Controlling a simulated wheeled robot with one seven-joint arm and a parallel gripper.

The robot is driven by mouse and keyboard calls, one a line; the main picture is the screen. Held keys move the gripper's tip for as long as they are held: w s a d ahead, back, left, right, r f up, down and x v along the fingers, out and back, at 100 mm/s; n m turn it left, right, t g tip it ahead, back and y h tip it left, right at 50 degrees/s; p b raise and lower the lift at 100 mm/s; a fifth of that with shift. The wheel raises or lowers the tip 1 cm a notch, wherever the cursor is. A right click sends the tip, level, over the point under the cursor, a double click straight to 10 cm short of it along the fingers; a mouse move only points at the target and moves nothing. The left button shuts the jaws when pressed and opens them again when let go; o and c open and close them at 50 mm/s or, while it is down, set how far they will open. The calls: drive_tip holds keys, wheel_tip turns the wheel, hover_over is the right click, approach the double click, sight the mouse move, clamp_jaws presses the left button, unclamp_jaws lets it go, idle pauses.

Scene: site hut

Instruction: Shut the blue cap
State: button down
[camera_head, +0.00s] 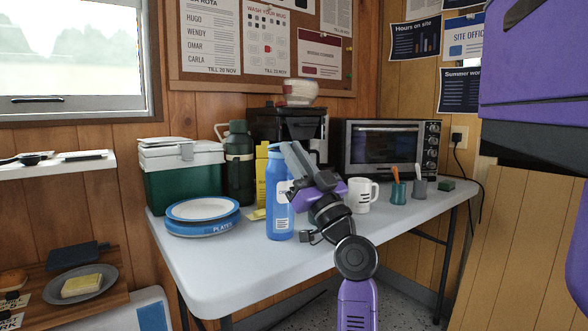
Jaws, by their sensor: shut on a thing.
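A tall blue bottle (277,205) with a pale label stands upright near the front edge of the white table. Its blue cap (274,149) is at the top, partly hidden by my fingers. My gripper (289,155) reaches in from the lower right, its grey fingers tilted up and left across the top right of the bottle. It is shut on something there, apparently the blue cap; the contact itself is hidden. I cannot tell how far the cap is closed.
A stack of plates (203,211) is left of the bottle, with a green cool box (182,180) and dark green flask (239,165) behind. The table's front left is clear.

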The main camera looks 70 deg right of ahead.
drive_tip(key=shift+f+b, duration=0.15)
drive_tip(key=shift+b, duration=0.2)
idle(0.3)
drive_tip(key=c, duration=1.4)
unclamp_jaws()
drive_tip(key=shift+o, duration=0.2)
drive_tip(key=v, duration=0.7)
drive_tip(key=shift+s+f+b, duration=0.2)
drive_tip(key=shift+f+b, duration=0.1)
drive_tip(key=shift+b, duration=0.1)
drive_tip(key=shift+a, duration=0.1)
